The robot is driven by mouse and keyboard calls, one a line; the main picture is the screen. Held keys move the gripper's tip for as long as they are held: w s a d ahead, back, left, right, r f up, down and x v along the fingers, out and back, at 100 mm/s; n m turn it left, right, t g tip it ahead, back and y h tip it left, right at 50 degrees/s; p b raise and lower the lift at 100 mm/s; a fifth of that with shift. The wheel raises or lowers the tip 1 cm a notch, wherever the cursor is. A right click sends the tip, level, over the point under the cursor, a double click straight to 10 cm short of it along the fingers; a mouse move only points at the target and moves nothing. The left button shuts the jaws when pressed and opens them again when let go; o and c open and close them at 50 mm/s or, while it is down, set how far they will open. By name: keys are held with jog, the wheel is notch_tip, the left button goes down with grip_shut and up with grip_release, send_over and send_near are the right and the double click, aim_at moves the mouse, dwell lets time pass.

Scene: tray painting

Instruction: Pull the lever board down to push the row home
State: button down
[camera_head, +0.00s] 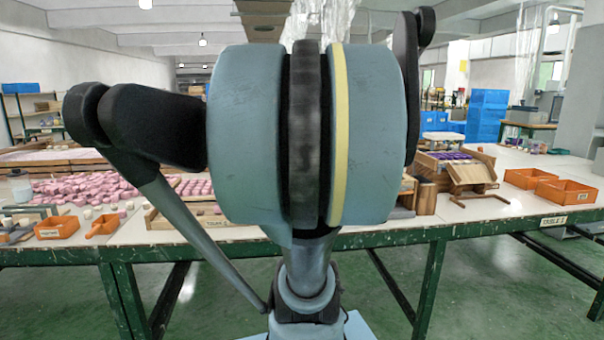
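A wooden frame with a tilted board (473,173) stands on the table right of centre; it may be the lever board, but it is too small to be sure. Behind it a wooden box holds a row of dark purple pieces (452,155). My large blue-grey arm joint fills the middle of the view and hides what lies behind it. My gripper does not show in this view.
The white table (497,211) has a green metal frame. Orange bins (567,190) stand at the right, and more (57,228) at the left. Many pink pieces (88,187) lie at the left, near a wooden tray (160,220). Blue crates (487,112) stand behind.

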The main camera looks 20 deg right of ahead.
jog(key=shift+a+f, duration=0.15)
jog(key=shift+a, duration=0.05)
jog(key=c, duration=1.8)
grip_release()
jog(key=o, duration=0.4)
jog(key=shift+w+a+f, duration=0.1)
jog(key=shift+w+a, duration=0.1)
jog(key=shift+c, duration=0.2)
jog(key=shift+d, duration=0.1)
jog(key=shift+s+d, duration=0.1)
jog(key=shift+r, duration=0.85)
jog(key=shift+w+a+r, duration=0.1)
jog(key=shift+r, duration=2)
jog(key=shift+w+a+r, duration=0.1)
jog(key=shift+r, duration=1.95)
